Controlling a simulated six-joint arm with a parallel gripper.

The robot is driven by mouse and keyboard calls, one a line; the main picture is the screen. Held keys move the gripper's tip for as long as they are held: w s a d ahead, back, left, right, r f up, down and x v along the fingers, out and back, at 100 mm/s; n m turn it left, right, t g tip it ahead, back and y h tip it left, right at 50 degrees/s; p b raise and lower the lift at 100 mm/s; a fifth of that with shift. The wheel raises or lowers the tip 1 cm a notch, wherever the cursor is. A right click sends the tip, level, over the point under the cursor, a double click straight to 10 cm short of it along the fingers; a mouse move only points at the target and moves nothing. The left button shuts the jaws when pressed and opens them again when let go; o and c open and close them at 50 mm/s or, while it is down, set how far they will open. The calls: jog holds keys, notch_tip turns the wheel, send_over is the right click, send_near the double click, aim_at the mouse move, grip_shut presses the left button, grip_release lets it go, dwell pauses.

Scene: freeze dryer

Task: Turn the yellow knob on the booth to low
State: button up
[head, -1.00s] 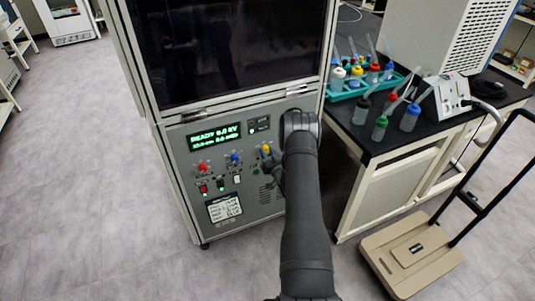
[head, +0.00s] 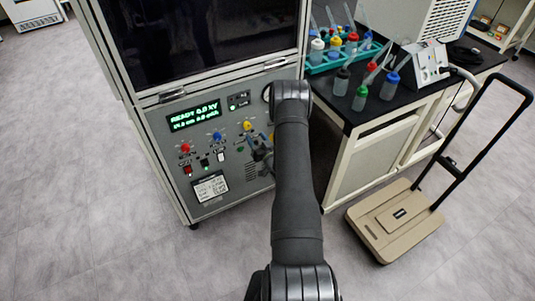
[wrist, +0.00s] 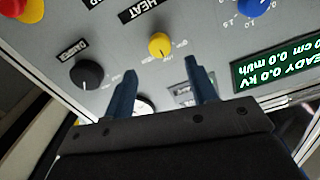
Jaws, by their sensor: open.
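The yellow knob (head: 247,126) is on the booth's grey front panel (head: 228,190), to the right of a blue knob. In the wrist view the yellow knob (wrist: 160,45) lies just beyond and between the two finger tips, with a dark pointer line on its face. The marks around it are too small to read surely. My gripper (wrist: 160,68) is open, its two dark blue fingers apart with nothing between them. In the head view my gripper (head: 263,149) is in front of the panel, just below and right of the knob, partly hidden by my arm.
A red knob (head: 185,147), a blue knob (head: 217,136), switches and a green-lit display (head: 194,115) share the panel. A black knob (wrist: 87,75) sits beside the left finger in the wrist view. A bench (head: 350,120) with bottles stands right of the booth.

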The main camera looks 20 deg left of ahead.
aim_at(249, 127)
jog(key=v, duration=1)
jog(key=shift+s+d, duration=0.2)
jog(key=x, duration=1.7)
jog(key=shift+w+a, duration=0.15)
jog(key=shift+a, duration=0.05)
jog(key=shift+d, duration=0.1)
